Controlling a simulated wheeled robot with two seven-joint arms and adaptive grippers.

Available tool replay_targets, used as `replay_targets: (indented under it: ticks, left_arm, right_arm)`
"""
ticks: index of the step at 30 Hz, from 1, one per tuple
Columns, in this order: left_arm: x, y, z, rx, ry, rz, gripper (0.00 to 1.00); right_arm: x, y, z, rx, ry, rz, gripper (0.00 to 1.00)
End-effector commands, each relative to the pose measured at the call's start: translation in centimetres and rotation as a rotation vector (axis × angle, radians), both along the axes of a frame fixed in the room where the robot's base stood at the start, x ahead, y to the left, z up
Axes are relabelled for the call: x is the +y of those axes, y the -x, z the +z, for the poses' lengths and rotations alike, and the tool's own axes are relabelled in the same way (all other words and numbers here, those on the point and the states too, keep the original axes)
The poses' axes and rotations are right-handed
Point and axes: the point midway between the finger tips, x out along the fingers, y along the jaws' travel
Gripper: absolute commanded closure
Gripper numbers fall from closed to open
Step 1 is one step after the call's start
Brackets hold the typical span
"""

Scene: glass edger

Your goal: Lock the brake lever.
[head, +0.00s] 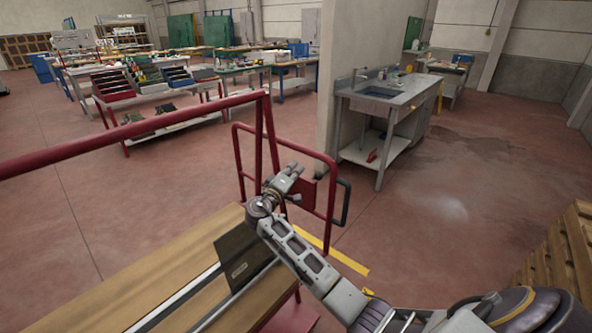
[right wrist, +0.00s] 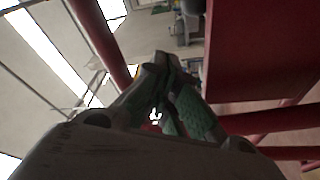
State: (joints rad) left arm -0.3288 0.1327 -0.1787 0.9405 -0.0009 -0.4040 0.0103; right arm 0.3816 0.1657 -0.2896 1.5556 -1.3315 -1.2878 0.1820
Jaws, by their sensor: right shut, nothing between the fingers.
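My right gripper (head: 294,171) is at the red tubular frame (head: 329,226) in the head view, at the far end of the wooden deck. It is shut and empty. In the right wrist view its fingertips (right wrist: 166,64) are together, between a red tube on the left and a flat red plate (right wrist: 263,50) on the right. In the head view a small red plate (head: 308,192) shows just beyond the gripper. A black bent handle (head: 346,202) sits on the frame's right side, apart from the gripper. I cannot tell which part is the brake lever. My left gripper is out of view.
The wooden deck (head: 150,287) lies below, with a dark box-like part (head: 243,255) and metal rails on it. A long red bar (head: 130,133) crosses the left. A sink bench (head: 385,100) stands beyond. Slatted wood (head: 556,262) is at the right. Open floor lies between.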

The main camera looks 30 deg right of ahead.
Motion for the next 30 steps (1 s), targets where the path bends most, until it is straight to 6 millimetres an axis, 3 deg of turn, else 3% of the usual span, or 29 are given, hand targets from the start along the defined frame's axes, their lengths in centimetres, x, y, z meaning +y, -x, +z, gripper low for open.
replay_targets:
  ticks: [21, 30]
  left_arm:
    - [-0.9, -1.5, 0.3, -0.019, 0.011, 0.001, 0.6]
    - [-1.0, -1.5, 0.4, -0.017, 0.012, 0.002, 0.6]
  right_arm:
    - [6.7, 3.9, -1.3, 0.002, 0.0, 0.002, 1.0]
    - [7.6, 4.5, -1.4, -0.001, 0.001, 0.0, 1.0]
